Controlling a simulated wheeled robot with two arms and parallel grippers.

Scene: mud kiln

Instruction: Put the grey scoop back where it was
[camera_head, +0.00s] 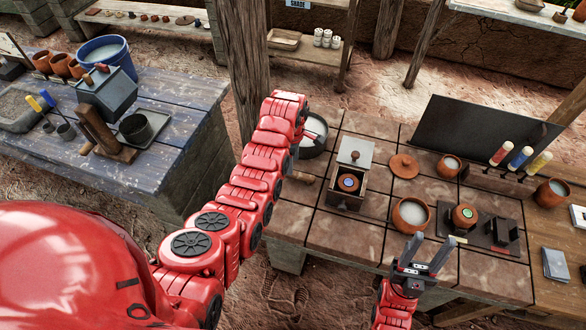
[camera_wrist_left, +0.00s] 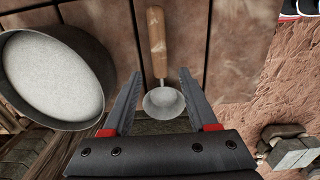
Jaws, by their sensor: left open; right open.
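The grey scoop (camera_wrist_left: 163,103) lies in the left wrist view with its round bowl toward my gripper and its wooden handle pointing away, over the tiled table top. My left gripper (camera_wrist_left: 160,75) is open, with one finger on each side of the scoop; I cannot tell whether they touch it. In the head view my left arm hides this gripper and most of the scoop; a wooden handle (camera_head: 303,177) shows beside the arm. My right gripper (camera_head: 427,254) is open and empty near the front edge of the tiled table (camera_head: 340,232).
A dark bowl of white powder (camera_head: 313,135) stands near my left arm; it also shows in the left wrist view (camera_wrist_left: 52,80). A box with a raised lid (camera_head: 345,195), clay pots (camera_head: 411,213) and a dark board (camera_head: 480,135) stand rightward. A wooden post (camera_head: 247,60) rises behind my arm.

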